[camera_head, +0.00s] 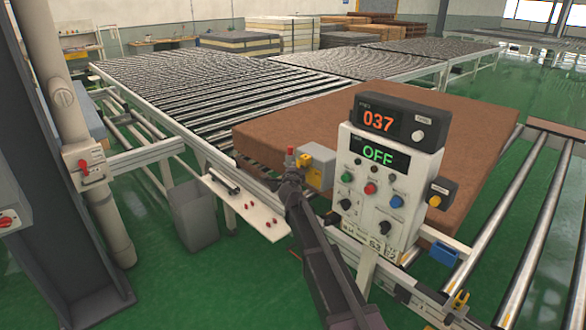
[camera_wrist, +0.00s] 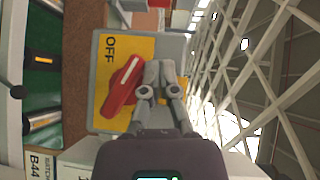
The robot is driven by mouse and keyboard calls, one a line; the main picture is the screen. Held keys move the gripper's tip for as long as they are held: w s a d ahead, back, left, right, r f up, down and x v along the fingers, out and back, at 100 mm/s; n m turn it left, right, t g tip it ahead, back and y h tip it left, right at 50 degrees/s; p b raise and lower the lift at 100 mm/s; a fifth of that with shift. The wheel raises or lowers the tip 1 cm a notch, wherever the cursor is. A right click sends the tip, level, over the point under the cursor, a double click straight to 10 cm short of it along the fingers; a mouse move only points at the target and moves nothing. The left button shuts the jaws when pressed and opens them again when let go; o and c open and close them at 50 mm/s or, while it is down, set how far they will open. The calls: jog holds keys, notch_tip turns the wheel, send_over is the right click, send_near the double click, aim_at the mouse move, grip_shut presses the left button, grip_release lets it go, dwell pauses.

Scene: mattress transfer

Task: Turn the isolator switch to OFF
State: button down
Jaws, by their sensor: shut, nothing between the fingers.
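The isolator switch has a red handle (camera_wrist: 124,86) on a yellow plate (camera_wrist: 112,70) with "OFF" printed on it, in the wrist view. The handle lies diagonally, its white line slanting up and to the right, and "OFF" reads sideways above it. My gripper (camera_wrist: 160,70) is shut and empty, its fingertips close beside the handle's right side; I cannot tell whether they touch. Part of the plate is hidden behind the fingers. In the head view, my gripper (camera_head: 288,180) is left of a grey and yellow box (camera_head: 319,167), apparently the switch's housing; the handle is not clear there.
A control panel (camera_head: 380,180) stands just right of my arm, with displays reading "037" and "OFF". A brown mattress (camera_head: 450,122) lies behind it on the rollers. A grey bin (camera_head: 195,214) and a pipe (camera_head: 60,100) stand to the left.

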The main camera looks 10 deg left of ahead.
jog(key=shift+r, duration=0.15)
dwell(0.5)
jog(key=s+r+p, duration=0.8)
jog(key=r+p, duration=0.1)
jog(key=p, duration=0.1)
jog(key=shift+s+r, duration=0.3)
jog(key=shift+r, duration=0.1)
dwell(0.6)
